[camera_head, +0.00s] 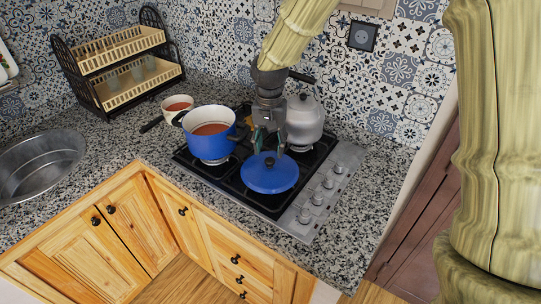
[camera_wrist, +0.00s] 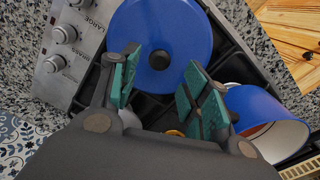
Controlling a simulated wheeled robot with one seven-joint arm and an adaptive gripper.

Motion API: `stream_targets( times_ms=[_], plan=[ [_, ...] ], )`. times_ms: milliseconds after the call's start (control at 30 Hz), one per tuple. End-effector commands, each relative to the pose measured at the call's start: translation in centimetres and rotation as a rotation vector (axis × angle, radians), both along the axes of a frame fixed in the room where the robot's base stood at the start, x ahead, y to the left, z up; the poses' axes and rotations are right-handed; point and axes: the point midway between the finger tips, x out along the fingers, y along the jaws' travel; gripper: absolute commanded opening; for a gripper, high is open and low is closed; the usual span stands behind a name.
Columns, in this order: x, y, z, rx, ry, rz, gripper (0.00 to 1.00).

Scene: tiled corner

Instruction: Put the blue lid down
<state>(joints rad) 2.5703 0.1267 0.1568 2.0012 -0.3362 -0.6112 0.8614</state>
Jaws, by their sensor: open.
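The blue lid (camera_head: 270,174) is round with a dark knob and lies flat on the front right part of the stove (camera_head: 237,196). In the wrist view the lid (camera_wrist: 160,40) shows just beyond the fingertips, with its knob between their directions. My gripper (camera_head: 268,143) is above the lid's back edge, its green finger pads apart and nothing between them. The open fingers also show in the wrist view (camera_wrist: 160,88). A blue pot (camera_head: 209,142) with reddish contents stands uncovered on the stove, left of the lid.
A grey kettle (camera_head: 304,122) stands at the back right of the stove, close to my gripper. A small white pot (camera_head: 176,108) with red contents is at the back left. A dish rack (camera_head: 119,65) and a sink (camera_head: 40,165) are further left. Bare counter lies right of the stove knobs.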

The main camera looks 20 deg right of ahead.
Motion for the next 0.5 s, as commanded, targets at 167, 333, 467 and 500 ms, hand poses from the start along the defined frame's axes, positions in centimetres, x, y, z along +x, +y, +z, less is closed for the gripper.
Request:
stream_targets(
  times_ms=[167,333,467,500],
  plan=[
    [0.1,0.0,2.8,0.000,-0.004,0.000,0.47],
    [0.1,0.0,5.1,0.000,-0.004,-0.001,0.47],
    [0.0,0.0,6.3,0.001,-0.002,-0.001,0.47],
    [0.0,0.0,6.5,0.000,-0.001,-0.001,0.47]
  ],
)
